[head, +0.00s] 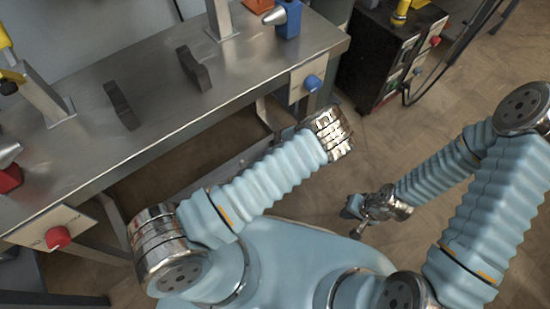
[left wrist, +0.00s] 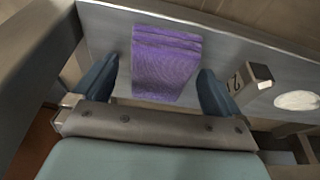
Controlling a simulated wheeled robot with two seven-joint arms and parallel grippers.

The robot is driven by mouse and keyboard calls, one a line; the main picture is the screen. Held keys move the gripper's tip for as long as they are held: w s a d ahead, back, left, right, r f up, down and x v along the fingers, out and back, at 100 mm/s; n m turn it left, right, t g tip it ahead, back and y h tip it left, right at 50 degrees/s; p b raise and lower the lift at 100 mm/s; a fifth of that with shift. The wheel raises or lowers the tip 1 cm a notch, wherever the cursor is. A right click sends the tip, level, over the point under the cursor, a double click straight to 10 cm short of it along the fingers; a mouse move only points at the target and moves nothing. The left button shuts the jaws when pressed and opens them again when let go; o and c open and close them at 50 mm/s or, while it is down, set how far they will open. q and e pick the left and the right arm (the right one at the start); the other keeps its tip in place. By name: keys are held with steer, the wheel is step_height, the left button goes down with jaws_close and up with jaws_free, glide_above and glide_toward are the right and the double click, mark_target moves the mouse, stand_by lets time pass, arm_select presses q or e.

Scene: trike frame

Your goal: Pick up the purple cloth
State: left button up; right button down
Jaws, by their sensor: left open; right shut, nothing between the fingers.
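The purple cloth (left wrist: 168,62) shows in the left wrist view, folded with layered edges at its top, against a grey metal surface. My left gripper (left wrist: 157,69) is open, with one dark blue finger on each side of the cloth. I cannot tell whether the fingers reach down to it; gaps show on both sides. In the head view the cloth is not visible, and my left gripper is hidden beyond the forearm. My right gripper (head: 356,208) is shut and empty, low over the floor at the right, away from the table.
A steel workbench (head: 150,70) fills the left, with two dark brackets, posts and a red knob (head: 58,237) and blue knob (head: 312,83) on its front. A black control box (head: 385,50) stands behind right. A small numbered block (left wrist: 252,80) sits right of the cloth.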

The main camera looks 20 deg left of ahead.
arm_select(q)
steer(key=c, duration=1.1)
steer(key=shift+r, duration=0.1)
